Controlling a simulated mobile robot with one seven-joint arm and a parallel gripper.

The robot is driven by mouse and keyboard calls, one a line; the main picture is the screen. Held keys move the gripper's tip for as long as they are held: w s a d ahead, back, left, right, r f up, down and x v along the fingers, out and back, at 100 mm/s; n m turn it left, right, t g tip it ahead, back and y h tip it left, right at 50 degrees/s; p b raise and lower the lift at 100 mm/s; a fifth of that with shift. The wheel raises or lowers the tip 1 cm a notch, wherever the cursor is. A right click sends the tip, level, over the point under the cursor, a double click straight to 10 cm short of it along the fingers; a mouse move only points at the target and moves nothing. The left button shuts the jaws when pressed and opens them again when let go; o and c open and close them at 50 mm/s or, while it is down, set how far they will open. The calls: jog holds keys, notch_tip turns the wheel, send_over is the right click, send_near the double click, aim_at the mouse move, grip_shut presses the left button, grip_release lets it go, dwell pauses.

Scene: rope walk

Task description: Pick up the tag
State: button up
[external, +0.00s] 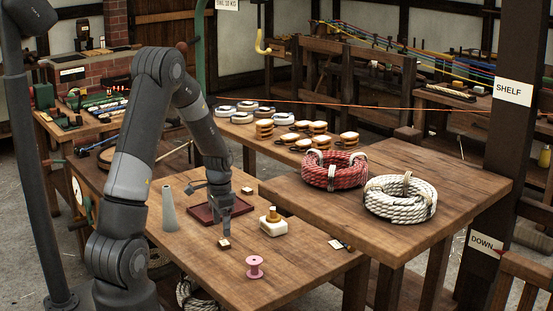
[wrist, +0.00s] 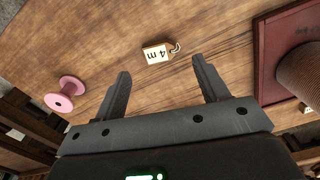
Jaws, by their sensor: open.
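The tag (wrist: 156,53) is a small pale label with a string loop at one end, marked "4 m".
A pink spool (external: 255,267) stands near the bench's front; a dark red tray (external: 202,214) is behind my gripper. Rope coils (external: 400,196) lie on the adjoining table.

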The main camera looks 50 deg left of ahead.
aim_at(224, 242)
jog(key=shift+w+d+f, duration=0.1)
jog(key=shift+f, duration=2.75)
jog(key=shift+c, duration=0.4)
jog(key=c, duration=1)
jog(key=shift+o, duration=0.2)
jog(key=shift+r, duration=0.1)
